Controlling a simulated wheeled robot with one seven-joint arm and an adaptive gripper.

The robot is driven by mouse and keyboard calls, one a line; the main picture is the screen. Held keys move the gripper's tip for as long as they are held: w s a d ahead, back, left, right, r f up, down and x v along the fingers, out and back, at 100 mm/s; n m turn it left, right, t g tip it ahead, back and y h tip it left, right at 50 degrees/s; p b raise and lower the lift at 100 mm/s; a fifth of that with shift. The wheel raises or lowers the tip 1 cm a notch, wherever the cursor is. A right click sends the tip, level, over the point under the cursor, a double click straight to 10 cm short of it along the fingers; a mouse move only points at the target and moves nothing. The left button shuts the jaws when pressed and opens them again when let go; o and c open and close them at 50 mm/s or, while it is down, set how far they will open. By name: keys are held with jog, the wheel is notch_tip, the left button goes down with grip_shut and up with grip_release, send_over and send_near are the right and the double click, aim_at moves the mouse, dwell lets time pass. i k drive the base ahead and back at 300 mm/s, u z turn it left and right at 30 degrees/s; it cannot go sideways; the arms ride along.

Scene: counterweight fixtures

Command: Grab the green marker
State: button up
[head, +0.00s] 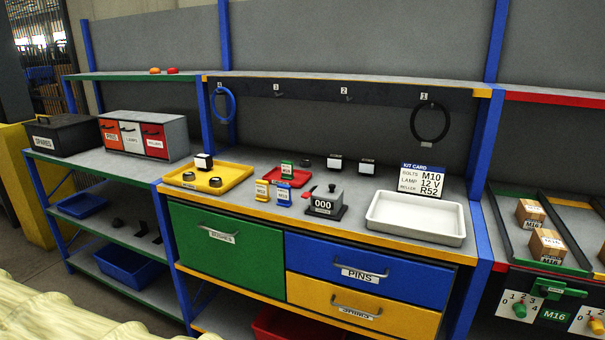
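The green marker (287,169) is a small upright block with a white label, standing at the red tray (300,178) on the middle workbench. Whether it stands in the tray or just behind its near-left edge is hard to tell at this size. My gripper is not in view.
A yellow tray (240,170) with small parts lies left of the red tray. A black counter device (324,206) stands in front right, and a white tray (415,240) farther right. A kit card (422,181) stands behind it. Hooks and rings hang above the bench.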

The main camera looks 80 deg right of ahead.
aim_at(287, 170)
jog(key=z, duration=1.25)
